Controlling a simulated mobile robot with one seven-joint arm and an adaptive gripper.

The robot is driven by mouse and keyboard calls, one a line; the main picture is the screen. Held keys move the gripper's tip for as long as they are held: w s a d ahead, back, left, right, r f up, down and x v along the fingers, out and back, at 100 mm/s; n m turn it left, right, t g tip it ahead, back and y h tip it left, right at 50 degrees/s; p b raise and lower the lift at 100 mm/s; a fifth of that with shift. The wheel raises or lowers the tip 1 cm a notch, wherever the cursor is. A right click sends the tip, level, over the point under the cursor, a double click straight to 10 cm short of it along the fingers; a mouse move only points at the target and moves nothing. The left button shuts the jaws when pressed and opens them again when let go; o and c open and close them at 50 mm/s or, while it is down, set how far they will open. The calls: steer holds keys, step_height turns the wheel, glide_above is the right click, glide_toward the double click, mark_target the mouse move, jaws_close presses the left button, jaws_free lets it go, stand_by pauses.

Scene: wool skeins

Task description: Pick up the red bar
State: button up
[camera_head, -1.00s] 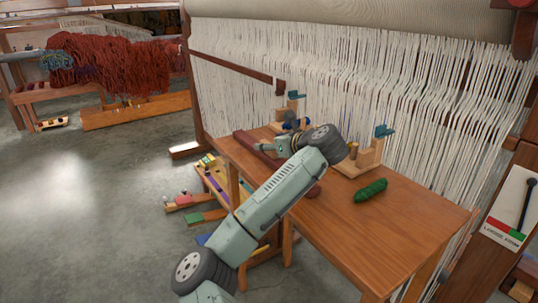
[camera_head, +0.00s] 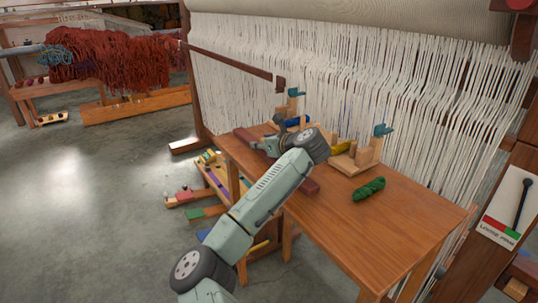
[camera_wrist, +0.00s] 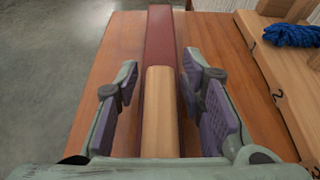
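The red bar (camera_head: 246,137) lies along the left edge of the wooden table (camera_head: 400,215). Its other end shows beyond my arm, and my arm hides its middle. In the wrist view the dark red bar (camera_wrist: 160,40) runs lengthwise up the picture, with a pale wooden section (camera_wrist: 160,110) nearest me. My gripper (camera_wrist: 160,105) is open, with one finger on each side of the wooden section and a visible gap on both sides. In the head view my gripper (camera_head: 268,147) is low over the bar, its fingertips hard to make out.
A green skein (camera_head: 369,189) lies on the table, right of my arm. Wooden holders with teal tops (camera_head: 383,131) stand along the back, before the white loom threads (camera_head: 400,90). A blue skein (camera_wrist: 292,36) lies on the holder at right. The table's front right is clear.

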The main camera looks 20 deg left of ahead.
jaws_close()
steer(key=shift+r, duration=0.2)
stand_by(0.3)
